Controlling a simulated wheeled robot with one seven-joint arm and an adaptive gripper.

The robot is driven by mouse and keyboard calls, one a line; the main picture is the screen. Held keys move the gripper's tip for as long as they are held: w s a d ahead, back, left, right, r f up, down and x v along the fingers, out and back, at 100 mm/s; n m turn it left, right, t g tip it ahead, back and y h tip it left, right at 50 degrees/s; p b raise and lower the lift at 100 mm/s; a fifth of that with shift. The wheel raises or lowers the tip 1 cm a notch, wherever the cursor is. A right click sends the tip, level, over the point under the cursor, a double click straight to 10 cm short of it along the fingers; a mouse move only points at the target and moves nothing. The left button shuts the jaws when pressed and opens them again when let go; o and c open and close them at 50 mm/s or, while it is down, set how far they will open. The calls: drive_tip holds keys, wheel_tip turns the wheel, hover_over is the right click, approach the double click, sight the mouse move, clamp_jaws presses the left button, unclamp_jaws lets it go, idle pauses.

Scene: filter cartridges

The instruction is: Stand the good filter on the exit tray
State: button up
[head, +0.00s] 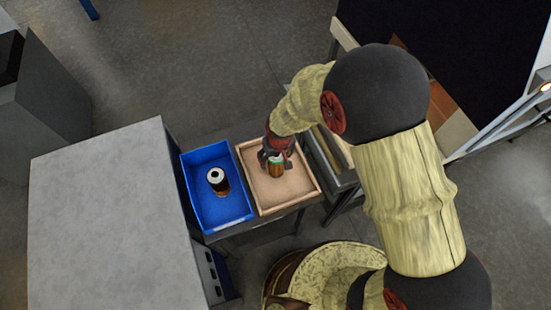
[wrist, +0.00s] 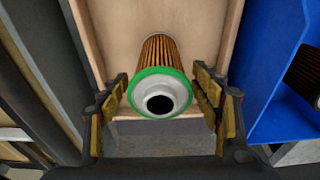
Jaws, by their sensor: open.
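A filter with orange-brown pleats and a green ring around its pale end cap (wrist: 165,50) stands in the tan tray (wrist: 97,40). In the head view this filter (head: 276,171) is partly covered by my gripper (head: 275,156). In the wrist view my gripper (wrist: 159,80) is open, with one finger on each side of the filter and a gap on both sides. A second filter (head: 218,181) with a white cap and dark body stands in the blue tray (head: 236,214). Its dark pleats (wrist: 307,75) show at the wrist view's right edge. No label shows which tray is the exit tray.
The blue tray and the tan tray (head: 310,178) sit side by side on a dark stand, their walls close together. A large grey cabinet (head: 110,215) rises left of the blue tray. Another bench edge (head: 325,160) lies just right of the tan tray. The tan tray's floor around the filter is bare.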

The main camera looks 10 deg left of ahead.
drive_tip(key=r, duration=0.3)
drive_tip(key=s+r, duration=0.1)
drive_tip(key=r, duration=0.5)
drive_tip(key=shift+s+d+r+p, duration=0.15)
drive_tip(key=shift+d+r+p, duration=0.25)
drive_tip(key=d+r+m+t, duration=0.1)
drive_tip(key=d+r, duration=0.5)
drive_tip(key=r, duration=0.3)
drive_tip(key=d+r+m+t, duration=0.1)
drive_tip(key=d+r+m, duration=0.1)
drive_tip(key=d+r, duration=0.55)
drive_tip(key=s+d+r+m+t+h, duration=0.1)
drive_tip(key=s+d+r+m+t, duration=0.1)
drive_tip(key=s+d+r, duration=1)
drive_tip(key=shift+s+d+r+m, duration=0.15)
drive_tip(key=shift+s+d+m, duration=0.4)
drive_tip(key=shift+s, duration=0.25)
drive_tip(key=shift+a, duration=0.1)
